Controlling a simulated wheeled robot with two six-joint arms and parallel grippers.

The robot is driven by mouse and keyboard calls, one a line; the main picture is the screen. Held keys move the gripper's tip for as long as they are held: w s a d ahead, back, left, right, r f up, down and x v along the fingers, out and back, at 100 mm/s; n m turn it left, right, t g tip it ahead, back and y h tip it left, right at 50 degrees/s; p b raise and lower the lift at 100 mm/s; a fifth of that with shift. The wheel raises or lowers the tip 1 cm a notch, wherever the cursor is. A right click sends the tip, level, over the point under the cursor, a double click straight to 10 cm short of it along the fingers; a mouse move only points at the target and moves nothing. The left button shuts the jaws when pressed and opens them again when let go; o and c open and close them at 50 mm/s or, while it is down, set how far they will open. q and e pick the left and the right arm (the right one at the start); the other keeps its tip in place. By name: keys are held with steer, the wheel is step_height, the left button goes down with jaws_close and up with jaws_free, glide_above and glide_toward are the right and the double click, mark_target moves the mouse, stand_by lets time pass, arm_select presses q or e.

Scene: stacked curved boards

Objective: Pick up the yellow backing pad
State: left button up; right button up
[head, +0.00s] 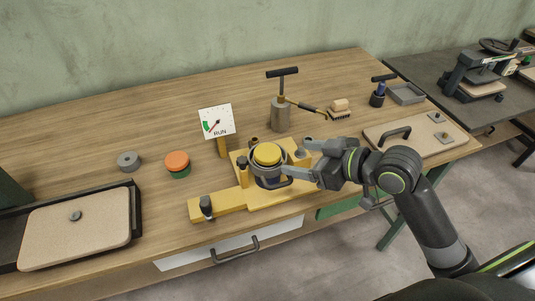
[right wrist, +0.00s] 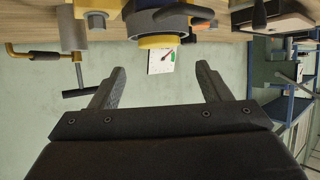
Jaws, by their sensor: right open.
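The yellow backing pad (head: 267,154) is a round disc on top of a grey round holder (head: 267,169) in the yellow fixture (head: 228,199) on the bench. In the right wrist view, which looks upside down, the yellow pad (right wrist: 158,41) lies ahead of the fingers, roughly centred between them. My right gripper (head: 294,157) is open and empty, just right of the pad, with its fingers pointing towards it; it also shows in the right wrist view (right wrist: 161,69). The pad appears apart from both fingers. My left gripper is not in view.
A dial sign reading RUN (head: 215,121) stands behind the fixture. An orange and green puck (head: 178,163) and a grey ring (head: 127,160) lie left. Boards lie at left (head: 77,232) and right (head: 416,143). The back-left bench is clear.

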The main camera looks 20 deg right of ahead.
mark_target(268, 152)
steer(key=shift+p+x, duration=0.6)
steer(key=shift+x, duration=3.75)
steer(key=shift+r, duration=0.1)
steer(key=shift+d, duration=0.1)
steer(key=c, duration=1.1)
steer(key=shift+o, duration=0.2)
